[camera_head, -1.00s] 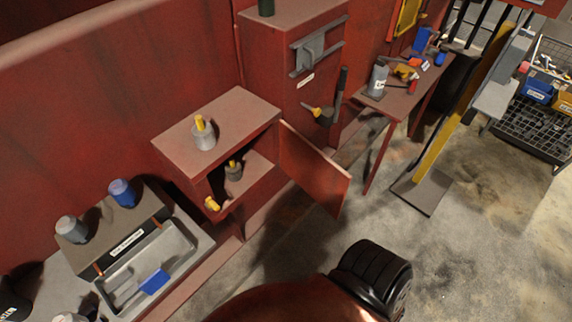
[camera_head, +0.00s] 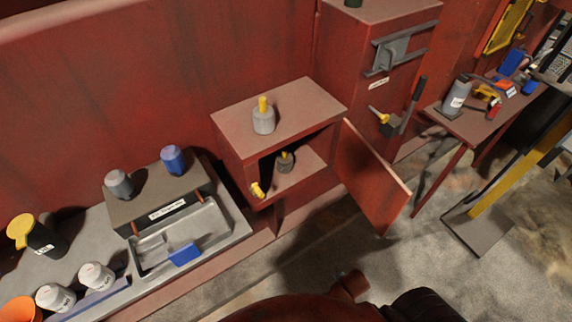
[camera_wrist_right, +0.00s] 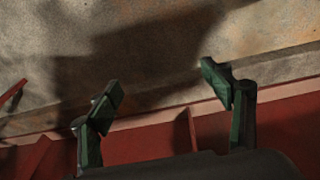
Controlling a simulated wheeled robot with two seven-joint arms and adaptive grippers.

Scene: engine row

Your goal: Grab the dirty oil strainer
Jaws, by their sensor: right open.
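A dark grey cylinder with a yellow top (camera_head: 285,162), which looks like the dirty oil strainer, stands inside the open red cabinet (camera_head: 232,150). A lighter grey one with a yellow handle (camera_head: 263,121) stands on the cabinet's top. I cannot read a label on either. In the right wrist view my right gripper (camera_wrist_right: 165,93) is open and empty, over concrete floor and a red ledge; no strainer shows there. My left gripper is not in view.
The cabinet door (camera_head: 371,178) stands open to the right. A grey tray (camera_head: 225,225) with a blue block (camera_head: 184,254) lies to the left, near several pots and cups. A red side table (camera_head: 480,125) stands at the right. Floor in front is clear.

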